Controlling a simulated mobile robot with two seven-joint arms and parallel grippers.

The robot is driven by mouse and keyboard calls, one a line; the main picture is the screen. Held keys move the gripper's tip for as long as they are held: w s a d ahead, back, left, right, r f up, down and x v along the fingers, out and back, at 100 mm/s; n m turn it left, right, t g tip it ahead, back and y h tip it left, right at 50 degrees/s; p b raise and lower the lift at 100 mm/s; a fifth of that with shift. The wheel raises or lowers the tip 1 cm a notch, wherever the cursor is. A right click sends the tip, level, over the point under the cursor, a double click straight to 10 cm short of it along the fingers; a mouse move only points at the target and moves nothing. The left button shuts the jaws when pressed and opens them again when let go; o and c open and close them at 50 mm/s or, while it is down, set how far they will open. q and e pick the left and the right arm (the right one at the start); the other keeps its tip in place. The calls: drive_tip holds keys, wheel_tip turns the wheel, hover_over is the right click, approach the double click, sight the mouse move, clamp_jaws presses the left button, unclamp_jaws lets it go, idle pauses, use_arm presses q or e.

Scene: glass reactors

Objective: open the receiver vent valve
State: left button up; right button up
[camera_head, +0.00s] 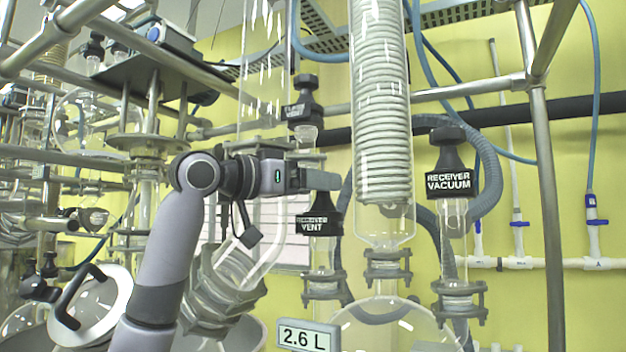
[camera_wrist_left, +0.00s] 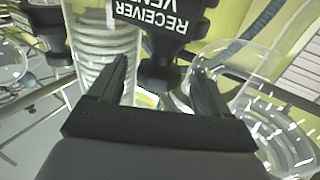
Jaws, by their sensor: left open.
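The receiver vent valve (camera_head: 318,222) is a black knob with a black "RECEIVER VENT" label, on a glass neck left of the coiled condenser. In the left wrist view its label (camera_wrist_left: 162,18) shows upside down at the top centre, with the black knob (camera_wrist_left: 158,72) below it. My left gripper (camera_head: 322,181) is open at the top of this valve and covers part of it in the head view. In the left wrist view its two fingers (camera_wrist_left: 160,72) stand to either side of the knob. I cannot tell whether they touch it. My right gripper is not in view.
The glass condenser with a grey coil (camera_head: 382,120) stands close right of the gripper. The receiver vacuum valve (camera_head: 450,170) is further right. Another black-capped valve (camera_head: 305,102) is above and behind. A metal post (camera_head: 547,200) and a "2.6 L" sign (camera_head: 307,336) also show.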

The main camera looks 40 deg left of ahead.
use_arm(q)
drive_tip(key=shift+w, duration=0.25)
drive_tip(key=c, duration=1)
drive_tip(key=shift+c, duration=0.2)
drive_tip(key=shift+d+y, duration=0.15)
drive_tip(key=shift+y, duration=0.15)
drive_tip(key=n+y, duration=0.1)
drive_tip(key=y, duration=0.1)
drive_tip(key=n+y, duration=0.2)
drive_tip(key=y, duration=0.1)
drive_tip(key=d+n+y, duration=0.1)
drive_tip(key=n+y, duration=0.1)
drive_tip(key=shift+d+g+y, duration=0.1)
drive_tip(key=shift+g+y, duration=0.2)
drive_tip(key=shift+y, duration=0.1)
drive_tip(key=n+g+y, duration=0.1)
drive_tip(key=n+y, duration=0.1)
drive_tip(key=y, duration=0.1)
drive_tip(key=n+g+y, duration=0.1)
drive_tip(key=n+y, duration=0.1)
drive_tip(key=shift+w+d+g, duration=0.25)
drive_tip(key=shift+d+g, duration=0.05)
drive_tip(key=shift+w+d+n+g+y, duration=0.15)
drive_tip(key=shift+n+g+y, duration=1.45)
drive_tip(key=shift+g+y, duration=0.2)
drive_tip(key=shift+g+y, duration=0.3)
